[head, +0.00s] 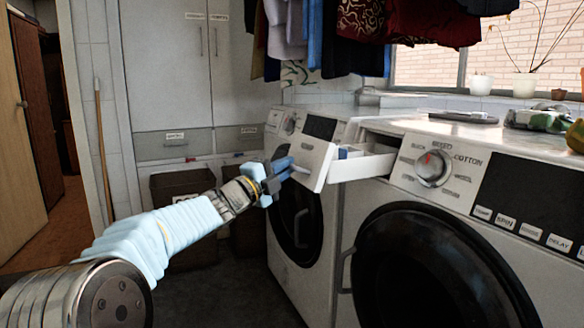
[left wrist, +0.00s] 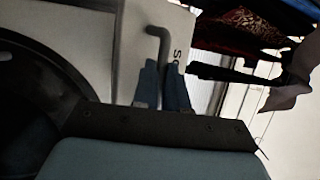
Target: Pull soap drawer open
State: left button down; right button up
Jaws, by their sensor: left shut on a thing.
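The white soap drawer (head: 366,164) sticks well out of the front of the nearer washing machine (head: 432,190), so its open top shows. Its front panel faces left, with a grey handle on it. My left gripper (head: 287,168) is at this panel, shut on the handle. In the left wrist view the blue fingertips (left wrist: 162,78) close around the lower part of the grey bent handle (left wrist: 158,42), in front of the white panel (left wrist: 178,22) with part of a printed label. My right gripper is in neither view.
A second washing machine (head: 290,225) stands beyond the first. Clothes (head: 330,35) hang above. Potted plants (head: 524,84) stand on the window sill. Dark bins (head: 180,190) stand by the cabinet (head: 170,75). The floor in front of the machines looks clear.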

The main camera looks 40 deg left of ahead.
pick_arm(q)
jog(key=c, duration=1.2)
grip_release()
jog(key=shift+o, duration=0.2)
jog(key=b+v, duration=0.1)
jog(key=v, duration=1.2)
jog(key=shift+s, duration=0.4)
jog(key=shift+f, duration=0.1)
